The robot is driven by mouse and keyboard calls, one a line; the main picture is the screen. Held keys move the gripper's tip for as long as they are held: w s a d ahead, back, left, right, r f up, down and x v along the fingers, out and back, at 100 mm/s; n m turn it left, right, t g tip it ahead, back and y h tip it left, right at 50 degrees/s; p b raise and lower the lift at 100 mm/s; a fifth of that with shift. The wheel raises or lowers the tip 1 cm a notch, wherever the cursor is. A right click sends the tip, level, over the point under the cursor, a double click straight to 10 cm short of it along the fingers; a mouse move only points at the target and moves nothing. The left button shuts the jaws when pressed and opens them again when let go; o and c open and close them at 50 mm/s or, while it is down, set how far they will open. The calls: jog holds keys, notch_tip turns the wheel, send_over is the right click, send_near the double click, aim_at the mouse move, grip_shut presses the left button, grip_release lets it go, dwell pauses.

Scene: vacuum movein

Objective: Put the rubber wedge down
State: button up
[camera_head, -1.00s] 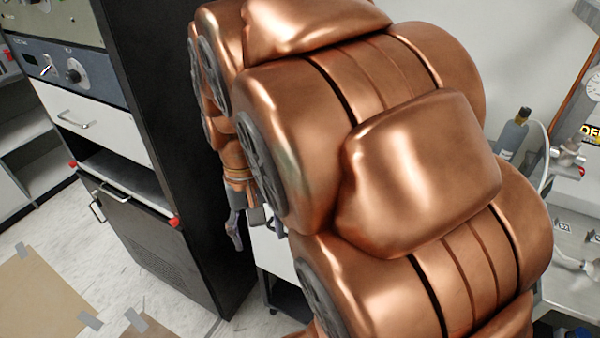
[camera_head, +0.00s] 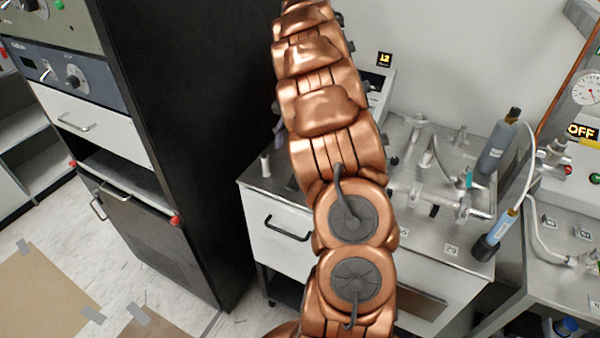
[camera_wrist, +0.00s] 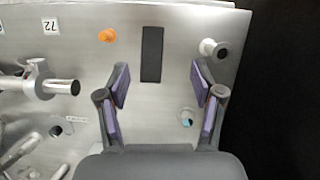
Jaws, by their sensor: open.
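My gripper (camera_wrist: 160,82) is open in the wrist view, its purple-padded fingers wide apart with only bare metal bench top (camera_wrist: 160,115) between them. A flat dark rectangle (camera_wrist: 152,54) lies on the bench just past the fingertips. A small orange piece (camera_wrist: 108,35) lies to its upper left. I cannot tell whether either of these is the rubber wedge. In the head view my arm hides the gripper and part of the bench (camera_head: 270,187).
A white stub with a dark end (camera_wrist: 212,48) stands right of the rectangle. Pipe fittings (camera_wrist: 40,86) crowd the left of the wrist view. In the head view, a tall black cabinet (camera_head: 165,130) stands left of the bench, and a grey bottle (camera_head: 497,147) stands at right.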

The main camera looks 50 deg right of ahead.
jog(key=shift+m+y, duration=0.5)
jog(key=shift+d+f+p, duration=0.7)
jog(key=shift+d+f, duration=1.35)
jog(key=shift+f, duration=0.15)
jog(key=shift+s+p+x, duration=0.15)
jog(key=shift+p+x, duration=0.4)
jog(key=shift+x, duration=0.35)
jog(key=shift+s+p+x, duration=0.1)
jog(key=shift+p+x, duration=0.4)
jog(key=shift+x, duration=0.45)
jog(key=shift+s+a+f, duration=0.1)
jog(key=shift+f, duration=0.7)
jog(key=shift+c, duration=0.4)
grip_shut()
jog(key=shift+r, duration=0.1)
